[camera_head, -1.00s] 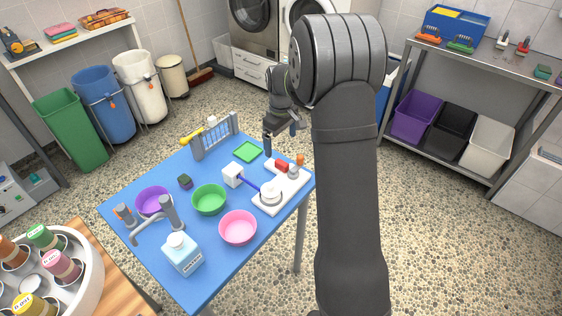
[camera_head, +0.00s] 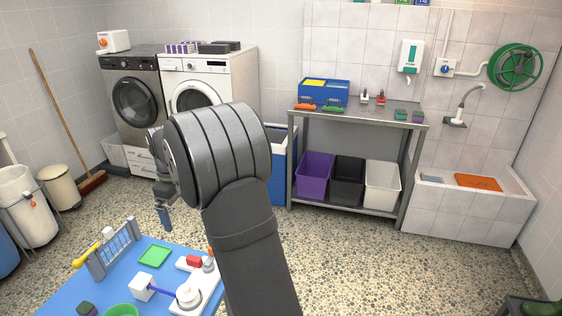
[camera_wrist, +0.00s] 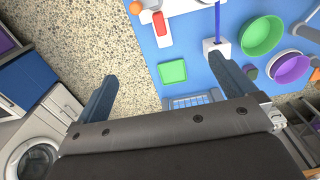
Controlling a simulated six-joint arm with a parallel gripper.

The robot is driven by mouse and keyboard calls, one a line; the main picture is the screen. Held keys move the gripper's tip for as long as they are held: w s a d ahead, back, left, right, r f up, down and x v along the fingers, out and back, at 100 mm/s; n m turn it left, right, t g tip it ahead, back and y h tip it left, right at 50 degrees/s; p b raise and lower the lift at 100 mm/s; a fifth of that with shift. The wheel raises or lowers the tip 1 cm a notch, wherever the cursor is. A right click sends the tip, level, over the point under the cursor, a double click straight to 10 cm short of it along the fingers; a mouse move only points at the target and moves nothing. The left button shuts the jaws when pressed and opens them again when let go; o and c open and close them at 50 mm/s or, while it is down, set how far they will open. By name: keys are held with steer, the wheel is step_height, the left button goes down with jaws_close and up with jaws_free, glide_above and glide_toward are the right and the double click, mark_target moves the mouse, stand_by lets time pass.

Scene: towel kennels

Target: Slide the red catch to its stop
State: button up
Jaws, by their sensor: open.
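In the wrist view the red catch (camera_wrist: 160,24) lies in a white strip at the top, beyond my fingertips. A blue bar joins a white block (camera_head: 142,286) and a round white piece (camera_head: 189,296) on the board. My gripper (camera_wrist: 165,75) is open and empty, its two fingers wide apart above the table edge. In the head view it (camera_head: 165,212) hangs beyond the table's far right edge, apart from the catch, partly hidden by my arm.
A green square tray (camera_head: 155,255) lies flat near a grey rack (camera_head: 113,249) with a yellow-handled item (camera_head: 86,256). A green bowl (camera_head: 121,311) shows at the bottom. A steel shelf (camera_head: 357,118) with bins stands to the right. Pebbled floor is open beside the table.

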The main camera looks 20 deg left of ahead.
mark_target(191, 258)
steer(key=shift+c, duration=0.2)
steer(key=shift+f, duration=0.4)
steer(key=c, duration=0.4)
steer(key=shift+a+f, duration=0.2)
steer(key=shift+f, duration=0.6)
steer(key=c, duration=0.3)
steer(key=shift+f, duration=0.1)
steer(key=c, duration=0.4)
steer(key=shift+f, duration=0.3)
steer(key=shift+c, duration=0.5)
step_height(191, 258, down, 16)
steer(key=shift+f, duration=0.25)
jaws_close()
